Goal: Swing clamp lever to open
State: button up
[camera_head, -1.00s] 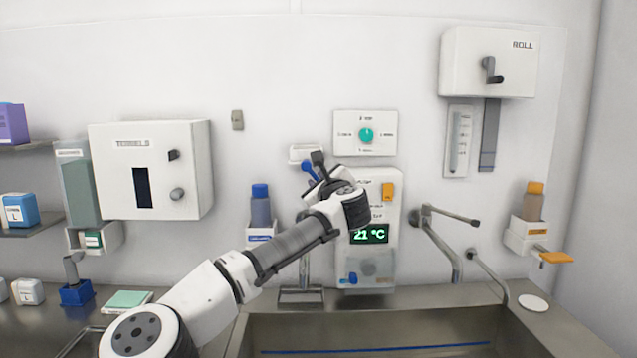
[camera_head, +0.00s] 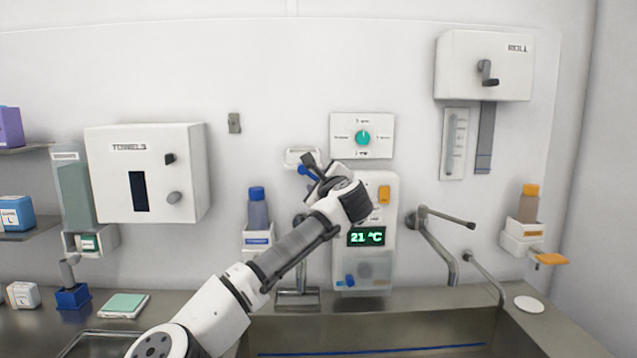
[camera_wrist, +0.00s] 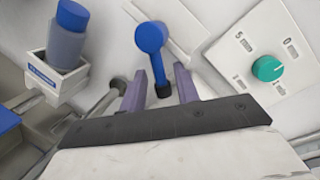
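A blue lever (camera_wrist: 150,38) with a round upper end and a dark lower tip hangs from a white wall bracket (camera_wrist: 172,22) in the wrist view. In the head view the blue lever (camera_head: 304,170) shows only in part, below its bracket (camera_head: 300,155), with my gripper in front. My gripper (camera_wrist: 159,72) is open. Its two purple fingers stand on either side of the lever's lower part, with visible gaps to both sides. In the head view my gripper (camera_head: 312,167) is at the wall, and its fingers are hard to make out.
A dial panel (camera_head: 346,148) is up and right of my gripper. A white unit reading 21 °C (camera_head: 382,260) is below it. A blue-capped bottle (camera_head: 258,212) stands in a holder at left. A faucet (camera_head: 432,240) is at right, above a metal sink (camera_head: 420,330).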

jog(key=shift+r, duration=0.2)
jog(key=m, duration=0.2)
jog(key=shift+a+f+m+t+b, duration=0.3)
jog(key=shift+a+t+b, duration=0.05)
jog(key=shift+t, duration=0.05)
jog(key=b+v, duration=0.5)
jog(key=v, duration=0.9)
jog(key=s+d+r+n+t+h+p, duration=0.1)
jog(key=s+d+r+t+h, duration=0.15)
jog(key=r, duration=0.25)
jog(key=s+d+r+n+t+h, duration=0.1)
jog(key=s+d+r+h, duration=0.2)
jog(key=r+h, duration=0.1)
jog(key=s+a+r+n+t+h, duration=0.3)
jog(key=s+a+r, duration=0.1)
jog(key=s+r, duration=0.2)
jog(key=shift+r+p, duration=0.45)
jog(key=shift+r, duration=0.4)
jog(key=shift+a, duration=0.15)
